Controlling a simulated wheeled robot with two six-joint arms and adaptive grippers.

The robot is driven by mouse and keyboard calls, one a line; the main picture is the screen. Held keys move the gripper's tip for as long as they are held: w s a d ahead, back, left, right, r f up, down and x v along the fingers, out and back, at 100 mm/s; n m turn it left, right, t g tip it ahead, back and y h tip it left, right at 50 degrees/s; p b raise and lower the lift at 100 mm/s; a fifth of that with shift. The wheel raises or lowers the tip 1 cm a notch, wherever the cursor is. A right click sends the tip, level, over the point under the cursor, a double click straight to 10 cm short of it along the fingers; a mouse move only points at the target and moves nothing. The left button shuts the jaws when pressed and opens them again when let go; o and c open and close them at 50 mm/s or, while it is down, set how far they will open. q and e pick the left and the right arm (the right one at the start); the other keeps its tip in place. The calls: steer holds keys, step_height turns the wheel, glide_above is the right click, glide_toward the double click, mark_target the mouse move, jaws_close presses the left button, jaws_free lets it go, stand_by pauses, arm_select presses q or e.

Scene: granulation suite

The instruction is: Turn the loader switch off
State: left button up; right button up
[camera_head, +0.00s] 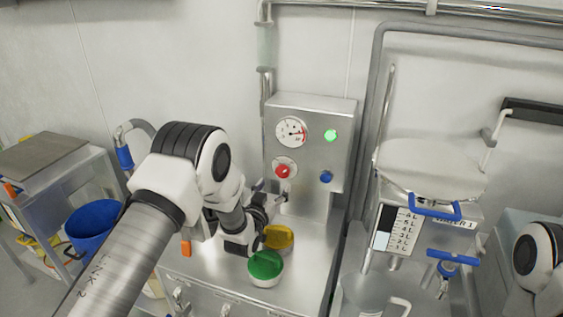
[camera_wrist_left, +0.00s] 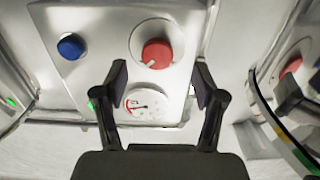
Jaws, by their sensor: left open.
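The steel control panel (camera_head: 309,112) stands upright at the wall. It carries a red knob (camera_head: 283,171) on a round pale plate, a blue knob (camera_head: 326,177), a lit green lamp (camera_head: 332,135) and a dial gauge (camera_head: 291,131). No label shows which one is the loader switch. My left gripper (camera_head: 283,194) is just below the red knob, close to the panel. In the left wrist view the left gripper (camera_wrist_left: 161,80) is open and empty, with the red knob (camera_wrist_left: 156,53) beyond the gap between its fingertips. The blue knob (camera_wrist_left: 71,46) is to the left there. My right gripper is out of view.
A green-topped cup (camera_head: 265,265) and a yellow-topped cup (camera_head: 278,237) stand on the steel bench below my left wrist. A grey pipe (camera_head: 371,110) and a hopper (camera_head: 430,168) are right of the panel. A blue bucket (camera_head: 95,226) is at the left.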

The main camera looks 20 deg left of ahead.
mark_target(282, 173)
arm_select(q)
steer(key=w, duration=0.1)
steer(key=w+r+p, duration=0.1)
steer(key=w, duration=0.1)
steer(key=shift+w+d+r, duration=0.4)
steer(key=w, duration=0.1)
steer(key=w+f, duration=0.1)
steer(key=w, duration=0.1)
steer(key=shift+a+p, duration=0.15)
steer(key=shift+p, duration=0.25)
steer(key=shift+w+f, duration=0.1)
steer(key=shift+w, duration=0.15)
steer(key=shift+s+r, duration=0.15)
steer(key=shift+r, duration=0.05)
steer(key=shift+s+r, duration=0.1)
steer(key=shift+c, duration=1.3)
steer(key=c, duration=0.9)
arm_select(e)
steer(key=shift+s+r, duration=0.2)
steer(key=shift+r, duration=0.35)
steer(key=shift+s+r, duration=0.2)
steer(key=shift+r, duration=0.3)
